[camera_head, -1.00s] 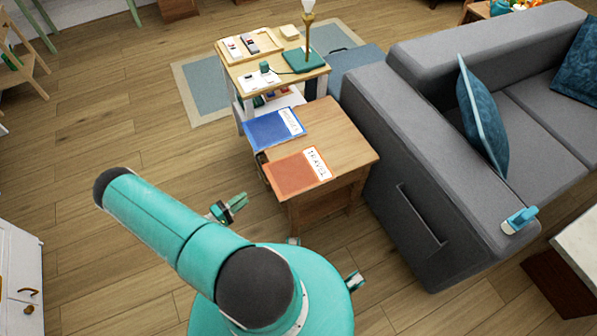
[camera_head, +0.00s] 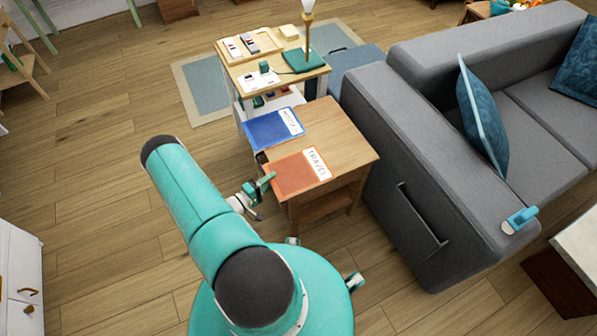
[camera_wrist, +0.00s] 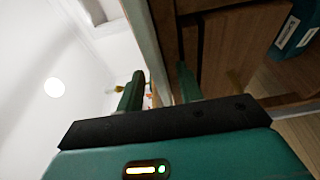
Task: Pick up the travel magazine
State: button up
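The travel magazine (camera_head: 294,176), orange-red with a white "TRAVEL" strip, lies flat on the front left of the wooden side table (camera_head: 350,150). Its left edge reaches about the table's edge. My gripper (camera_head: 264,188) is at that left edge, close to the magazine. In the wrist view my gripper (camera_wrist: 157,92) has its two fingers apart. A thin pale edge runs between the fingers, with brown wood beside it; I cannot tell whether this edge is the magazine, or whether the fingers touch it.
A blue magazine (camera_head: 268,131) lies behind on the same table. A taller stand (camera_head: 232,80) with a lamp, a green book and a tray is behind that. A grey sofa (camera_head: 420,200) closes off the right side.

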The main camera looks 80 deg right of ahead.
grip_shut()
jog(key=shift+r, duration=0.15)
